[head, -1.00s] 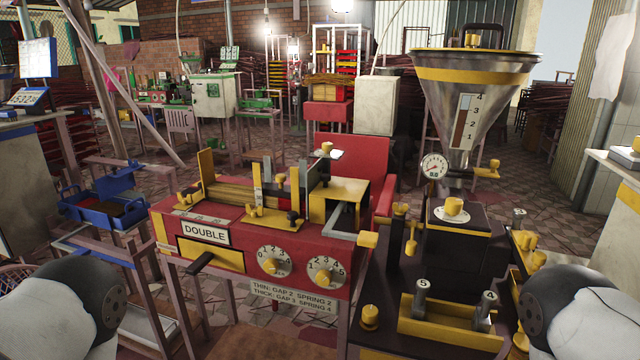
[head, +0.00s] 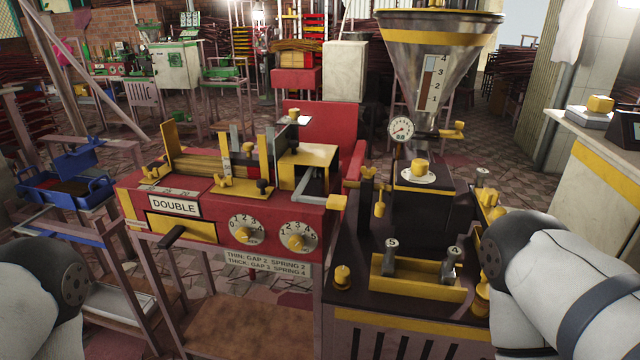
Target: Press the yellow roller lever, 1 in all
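The red extruder (head: 185,235) marked DOUBLE stands at centre left, with a yellow-framed roller section on top. A grey bent lever with a yellow end (head: 337,202) sticks out at its right side. On the dark machine to the right, a black post carries a hanging yellow knob (head: 379,209). I cannot tell for sure which of these is the yellow roller lever. Only upper parts of my arms show at the lower left and right corners; both grippers are out of view.
The dark machine (head: 400,312) has a steel hopper (head: 437,60), a pressure gauge (head: 402,129) and a yellow tray (head: 417,286) with pegs marked 5 and 4. A blue tray (head: 65,195) stands at left. A counter (head: 590,150) is at right.

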